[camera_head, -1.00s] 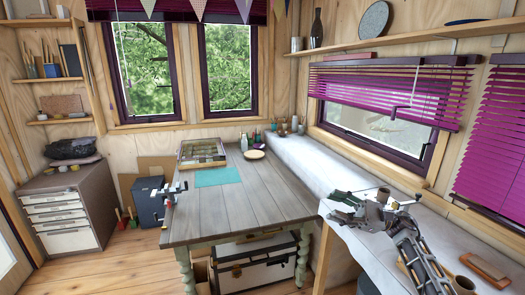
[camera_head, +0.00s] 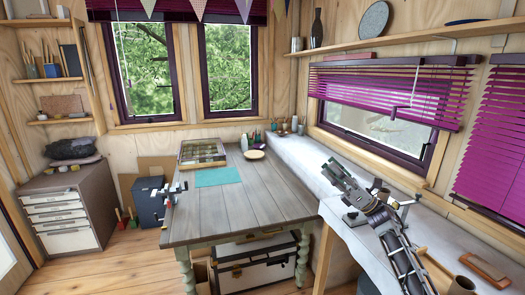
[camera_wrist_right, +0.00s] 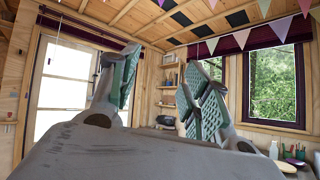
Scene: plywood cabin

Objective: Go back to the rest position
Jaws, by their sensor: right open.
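My right gripper (camera_head: 336,172) is in the head view, raised above the white-covered bench (camera_head: 290,155) on the right side. Its arm comes up from the bottom right and the gripper points up and to the left. In the right wrist view the two fingers (camera_wrist_right: 160,95) with green ribbed pads stand well apart, with nothing between them. The gripper is open and empty. My left gripper is in neither view.
A wooden table (camera_head: 240,205) stands in the middle with a teal mat (camera_head: 217,177) and a sectioned box (camera_head: 202,153). A brown cup (camera_head: 380,196) and a clamp-like tool (camera_head: 405,207) are close beside my right arm. A shelf (camera_head: 420,38) runs above the window blinds.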

